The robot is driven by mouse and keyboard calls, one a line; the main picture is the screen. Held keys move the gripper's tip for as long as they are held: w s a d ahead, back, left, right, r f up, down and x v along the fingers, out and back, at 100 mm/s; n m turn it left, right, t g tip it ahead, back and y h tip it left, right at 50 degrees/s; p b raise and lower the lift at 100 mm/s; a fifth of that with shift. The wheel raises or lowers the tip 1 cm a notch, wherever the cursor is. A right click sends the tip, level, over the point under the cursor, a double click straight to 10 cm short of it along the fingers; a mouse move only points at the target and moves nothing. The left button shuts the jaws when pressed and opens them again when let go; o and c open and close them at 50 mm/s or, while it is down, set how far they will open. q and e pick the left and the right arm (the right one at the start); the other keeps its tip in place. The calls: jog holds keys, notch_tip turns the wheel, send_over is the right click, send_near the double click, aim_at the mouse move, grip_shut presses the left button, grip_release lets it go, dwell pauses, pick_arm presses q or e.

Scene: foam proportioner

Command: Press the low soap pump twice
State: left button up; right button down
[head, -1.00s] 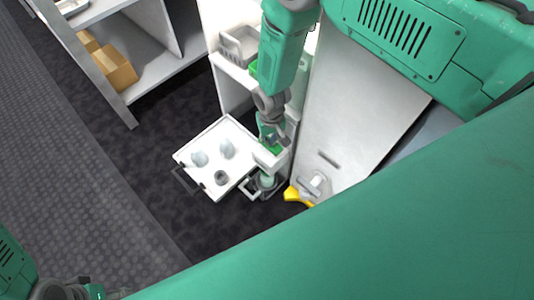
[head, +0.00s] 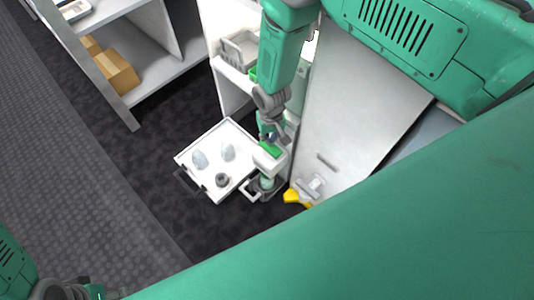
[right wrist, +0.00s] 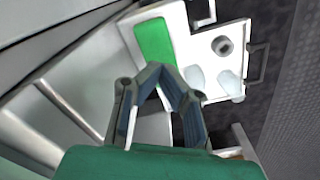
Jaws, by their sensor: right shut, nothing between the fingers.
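The low soap pump has a white head with a green top pad (head: 270,149) above a pale green bottle (head: 267,182). The green pad (right wrist: 155,41) also shows in the right wrist view, just beyond my fingertips. My right gripper (head: 272,135) is shut and empty, pointing down at the pump head. In the right wrist view its fingertips (right wrist: 161,72) overlap the pad's near end; I cannot tell whether they touch it. Only part of my left gripper (head: 72,291) shows at the bottom left corner, far from the pump.
A white tray (head: 238,130) with two pale rounded pieces and a dark ring sits left of the pump. A yellow object (head: 297,197) lies to its right, by a large white panel (head: 350,120). A shelf with cardboard boxes (head: 118,72) stands at upper left. Dark floor is clear left of the tray.

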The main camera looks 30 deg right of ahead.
aim_at(270, 147)
jog(key=shift+f+b, duration=2)
jog(key=shift+f, duration=0.6)
jog(key=shift+s+r, duration=0.1)
jog(key=shift+r, duration=0.05)
jog(key=shift+r+p, duration=2.1)
jog(key=shift+r, duration=0.4)
notch_tip(270, 147, up, 6)
jog(key=p, duration=0.4)
jog(key=shift+p, duration=0.4)
